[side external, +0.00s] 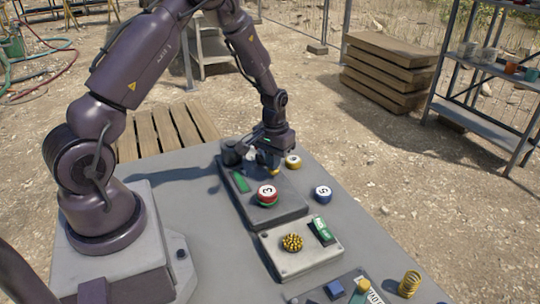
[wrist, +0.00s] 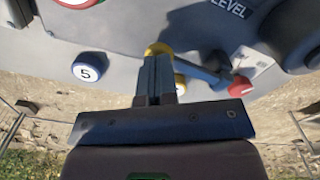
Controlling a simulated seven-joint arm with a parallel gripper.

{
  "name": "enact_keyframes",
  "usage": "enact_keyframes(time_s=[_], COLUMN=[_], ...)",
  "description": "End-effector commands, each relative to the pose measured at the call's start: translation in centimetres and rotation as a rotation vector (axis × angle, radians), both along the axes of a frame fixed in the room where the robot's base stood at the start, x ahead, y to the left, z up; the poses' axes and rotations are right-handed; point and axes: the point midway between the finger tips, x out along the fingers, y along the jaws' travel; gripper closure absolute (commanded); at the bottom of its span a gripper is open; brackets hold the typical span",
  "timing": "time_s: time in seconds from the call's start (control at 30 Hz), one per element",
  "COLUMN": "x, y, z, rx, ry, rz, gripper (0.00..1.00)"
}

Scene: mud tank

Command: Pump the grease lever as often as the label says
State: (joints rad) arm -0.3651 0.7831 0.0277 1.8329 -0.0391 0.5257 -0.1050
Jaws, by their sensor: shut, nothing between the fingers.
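My gripper (side external: 272,168) is shut and empty, low over the far part of a dark grey box (side external: 283,212). In the wrist view its fingers (wrist: 157,62) end right by a rounded yellow part (wrist: 158,48); I cannot tell whether they touch. A blue bar (wrist: 195,70) runs from behind the fingers towards a red end piece (wrist: 240,87); it looks like the lever, partly hidden. The word LEVEL (wrist: 228,8) shows on the box face. A red disc marked 3 (side external: 267,194) sits on the box. A blue disc marked 5 (side external: 322,193) lies beside it, also in the wrist view (wrist: 90,67).
A yellow-rimmed disc (side external: 293,161) lies behind the box. The grey table is clear left of the box.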

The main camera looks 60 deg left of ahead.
Motion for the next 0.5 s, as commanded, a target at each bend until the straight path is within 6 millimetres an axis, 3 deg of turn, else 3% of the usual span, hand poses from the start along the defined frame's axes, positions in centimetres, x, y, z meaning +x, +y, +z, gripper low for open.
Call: enact_keyframes(time_s=[0.5], x=[0.0], y=[0.0], z=[3.1], rx=[0.001], ry=[-0.002], rz=[0.000], gripper=[1.00])
